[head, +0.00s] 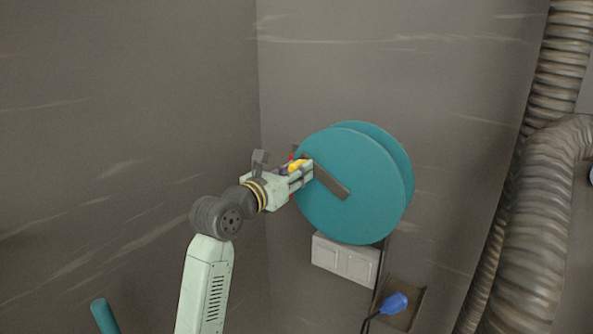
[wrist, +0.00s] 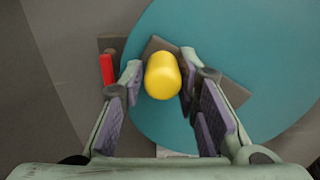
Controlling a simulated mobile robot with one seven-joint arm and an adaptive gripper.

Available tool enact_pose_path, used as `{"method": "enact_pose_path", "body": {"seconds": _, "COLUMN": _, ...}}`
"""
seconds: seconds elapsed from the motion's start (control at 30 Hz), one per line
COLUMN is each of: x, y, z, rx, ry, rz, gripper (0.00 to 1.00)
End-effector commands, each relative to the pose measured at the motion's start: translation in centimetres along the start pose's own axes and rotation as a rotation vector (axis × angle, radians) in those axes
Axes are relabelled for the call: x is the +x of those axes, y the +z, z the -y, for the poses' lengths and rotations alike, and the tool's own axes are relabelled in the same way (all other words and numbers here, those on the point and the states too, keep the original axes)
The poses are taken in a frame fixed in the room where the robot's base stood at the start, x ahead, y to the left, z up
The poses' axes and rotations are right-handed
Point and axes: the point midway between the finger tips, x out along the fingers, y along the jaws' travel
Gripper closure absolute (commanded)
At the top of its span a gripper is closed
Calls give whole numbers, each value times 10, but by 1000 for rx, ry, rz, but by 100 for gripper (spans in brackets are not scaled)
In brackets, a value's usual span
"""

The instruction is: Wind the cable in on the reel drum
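The teal reel drum (head: 350,205) is mounted at the wall, and its flange fills much of the wrist view (wrist: 225,45). A dark flat crank arm (head: 333,184) lies across the flange, with a yellow knob (wrist: 163,78) at its end. My gripper (head: 303,170) is at the knob, with one finger on each side of it (wrist: 160,78). The fingertips are very close to the knob; whether both touch it is unclear. A dark cable (head: 385,258) hangs below the drum. A blue plug (head: 395,303) with a black lead is beneath it.
A red piece (wrist: 106,68) on a dark bracket is left of the knob. A pale wall box (head: 345,259) sits below the drum. Ribbed ducts (head: 530,220) run down the right side. The wall left of my arm is mostly clear.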

Motion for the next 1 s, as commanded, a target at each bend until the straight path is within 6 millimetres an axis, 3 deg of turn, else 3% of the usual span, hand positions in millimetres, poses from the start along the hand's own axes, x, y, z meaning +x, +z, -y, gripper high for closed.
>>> {"method": "enact_pose_path", "body": {"seconds": 0.03, "x": 0, "y": -13, "z": -2, "rx": -3, "ry": 1, "rz": -2, "gripper": 71}}
{"method": "enact_pose_path", "body": {"seconds": 0.2, "x": 0, "y": -36, "z": -10, "rx": -1, "ry": 2, "rz": -2, "gripper": 71}}
{"method": "enact_pose_path", "body": {"seconds": 0.57, "x": 0, "y": -39, "z": -11, "rx": -1, "ry": 1, "rz": 0, "gripper": 71}}
{"method": "enact_pose_path", "body": {"seconds": 0.9, "x": 0, "y": -82, "z": -11, "rx": -1, "ry": 0, "rz": 0, "gripper": 71}}
{"method": "enact_pose_path", "body": {"seconds": 1.0, "x": 0, "y": -86, "z": -11, "rx": 0, "ry": 0, "rz": 0, "gripper": 71}}
